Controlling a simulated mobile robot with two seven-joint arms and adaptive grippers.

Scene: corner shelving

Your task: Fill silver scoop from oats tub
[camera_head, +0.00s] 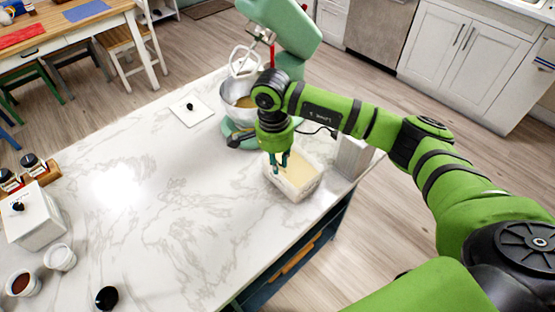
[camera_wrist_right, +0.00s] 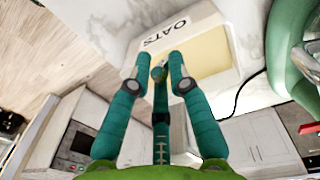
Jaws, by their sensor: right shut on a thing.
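The white oats tub (camera_head: 307,188) stands open near the right edge of the counter, with pale oats inside. In the right wrist view the tub (camera_wrist_right: 182,33) shows its OATS lettering. My right gripper (camera_head: 282,163) is over the tub's opening, fingers pointing down. In the wrist view its teal fingers (camera_wrist_right: 160,70) close around a small greyish piece, which I take to be part of the silver scoop (camera_wrist_right: 158,72); the rest of the scoop is hidden. I cannot tell if the scoop touches the oats. My left gripper is not in view.
A green stand mixer (camera_head: 285,30) with a steel bowl (camera_head: 232,100) stands just behind the tub. A white square lid (camera_head: 190,109) lies beyond. A pale box (camera_head: 353,157) is right of the tub. A closed white canister (camera_head: 36,222) and small cups (camera_head: 60,257) are far left. The counter's middle is clear.

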